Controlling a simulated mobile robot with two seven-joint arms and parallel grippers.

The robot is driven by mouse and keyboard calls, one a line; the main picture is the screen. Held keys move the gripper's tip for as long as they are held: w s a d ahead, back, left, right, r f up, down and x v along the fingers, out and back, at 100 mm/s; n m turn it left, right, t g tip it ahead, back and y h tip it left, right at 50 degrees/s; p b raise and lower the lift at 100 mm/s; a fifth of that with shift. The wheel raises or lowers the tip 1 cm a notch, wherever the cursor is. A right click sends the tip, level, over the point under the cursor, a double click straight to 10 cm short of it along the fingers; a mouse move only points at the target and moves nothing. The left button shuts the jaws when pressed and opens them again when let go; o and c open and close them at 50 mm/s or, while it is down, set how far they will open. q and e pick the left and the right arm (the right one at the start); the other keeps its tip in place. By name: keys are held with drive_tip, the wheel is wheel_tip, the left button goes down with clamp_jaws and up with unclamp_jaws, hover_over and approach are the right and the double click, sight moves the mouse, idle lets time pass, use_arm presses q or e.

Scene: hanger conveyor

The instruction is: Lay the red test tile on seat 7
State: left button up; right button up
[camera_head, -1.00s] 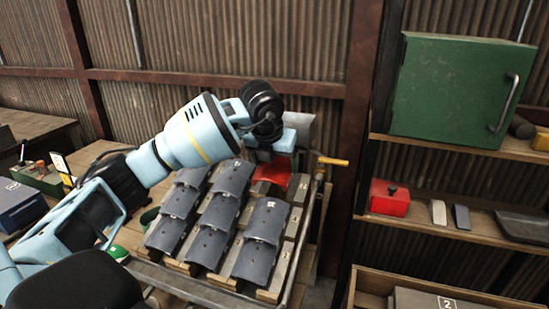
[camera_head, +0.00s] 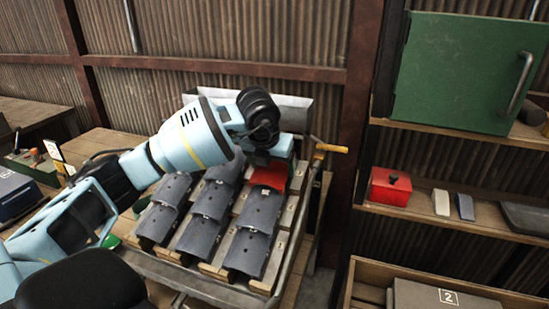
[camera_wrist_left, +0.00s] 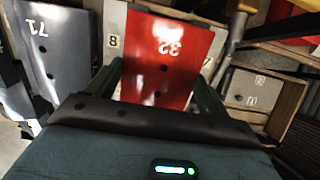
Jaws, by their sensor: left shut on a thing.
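The red test tile (camera_head: 269,177) is at the far end of the right-hand column of the tile rack, just under my left gripper (camera_head: 262,157). In the left wrist view the red tile (camera_wrist_left: 165,58) carries the number 32 and two dark holes. The fingers of my left gripper (camera_wrist_left: 160,95) are on either side of it, shut on it. A wooden seat marked 8 (camera_wrist_left: 113,42) shows beside the tile. I cannot tell whether the tile touches the wood beneath it. No seat 7 mark is readable. My right gripper is out of view.
Several dark grey tiles (camera_head: 261,210) lie in columns on the rack. A grey tile (camera_wrist_left: 48,45) is left of the red one in the wrist view. An orange handle (camera_head: 331,148) sticks out at the rack's right. Shelves with a green cabinet (camera_head: 458,75) and red box (camera_head: 390,190) stand right.

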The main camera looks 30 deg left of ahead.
use_arm(q)
drive_tip(key=shift+f, duration=0.4)
drive_tip(key=o, duration=0.9)
drive_tip(key=shift+o, duration=0.9)
drive_tip(key=shift+s, duration=0.1)
drive_tip(key=v, duration=0.7)
drive_tip(key=shift+s+r, duration=0.2)
drive_tip(key=shift+r, duration=0.15)
